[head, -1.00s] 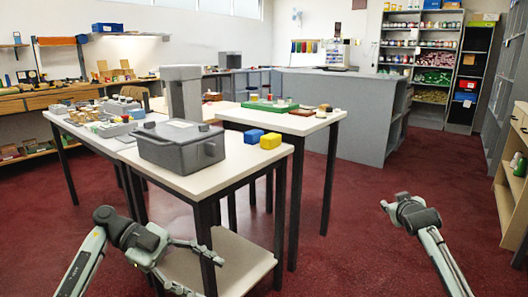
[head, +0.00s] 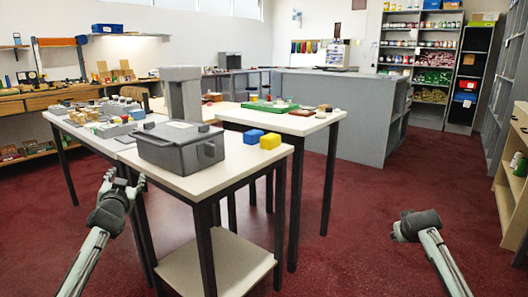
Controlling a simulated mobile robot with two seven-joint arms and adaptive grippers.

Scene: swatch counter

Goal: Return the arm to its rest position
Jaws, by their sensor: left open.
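My left arm comes in from the lower left, beside the near table's left legs. My left gripper (head: 126,180) points up and away from me, its fingers apart and nothing between them. It is in front of the near table (head: 200,183), over the red floor in the picture. My right arm (head: 432,248) comes in from the lower right and ends in a dark bent joint above the floor. Its gripper fingers do not show.
Open red floor (head: 345,240) lies between the table and my right arm. Wooden shelves (head: 508,195) stand at the right.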

